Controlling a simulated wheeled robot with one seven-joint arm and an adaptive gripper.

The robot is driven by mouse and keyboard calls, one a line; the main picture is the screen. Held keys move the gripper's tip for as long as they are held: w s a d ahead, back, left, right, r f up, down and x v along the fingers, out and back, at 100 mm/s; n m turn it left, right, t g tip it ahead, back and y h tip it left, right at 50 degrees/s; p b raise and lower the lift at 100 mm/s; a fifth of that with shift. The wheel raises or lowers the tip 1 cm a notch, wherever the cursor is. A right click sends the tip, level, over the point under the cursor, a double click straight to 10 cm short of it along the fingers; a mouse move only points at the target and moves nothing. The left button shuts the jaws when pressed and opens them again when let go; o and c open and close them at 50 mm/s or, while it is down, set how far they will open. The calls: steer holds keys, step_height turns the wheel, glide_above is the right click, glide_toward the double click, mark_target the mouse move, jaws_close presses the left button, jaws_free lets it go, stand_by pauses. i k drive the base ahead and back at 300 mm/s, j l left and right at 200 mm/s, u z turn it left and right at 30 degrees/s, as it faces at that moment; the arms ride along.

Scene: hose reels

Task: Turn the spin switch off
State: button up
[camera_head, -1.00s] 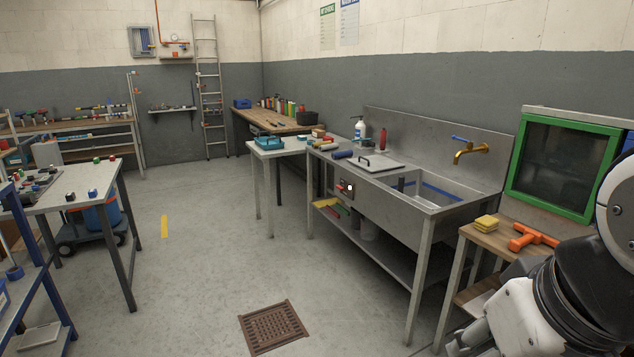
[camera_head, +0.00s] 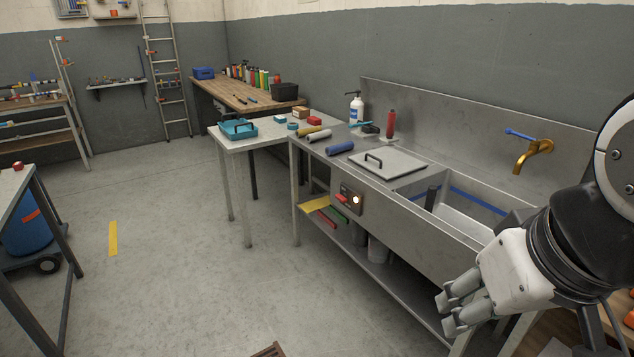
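A small dark switch box (camera_head: 351,198) sits on the front panel of the steel sink bench. It has a red switch lever (camera_head: 342,198) on its left and a round, bright lit lamp (camera_head: 356,200) on its right. No label can be read, so I cannot tell for certain that it is the spin switch. My gripper (camera_head: 450,312) is at the lower right, in front of the bench, pointing left. It is to the right of and below the switch in the picture and apart from it. Its fingers are seen spread with a gap and nothing between them.
The sink bench (camera_head: 400,215) carries a lid (camera_head: 388,163), coloured rolls and bottles, with a brass tap (camera_head: 535,152) above. A lower shelf holds coloured bars and a pail (camera_head: 378,250). A grey table (camera_head: 245,145) adjoins at left. The floor (camera_head: 190,270) left of the bench is clear.

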mark_target(343, 197)
steer(key=i+j+z, duration=0.4)
steer(key=i, duration=0.45)
steer(key=i+j+z, duration=0.4)
steer(key=i+j, duration=0.4)
steer(key=j, duration=0.1)
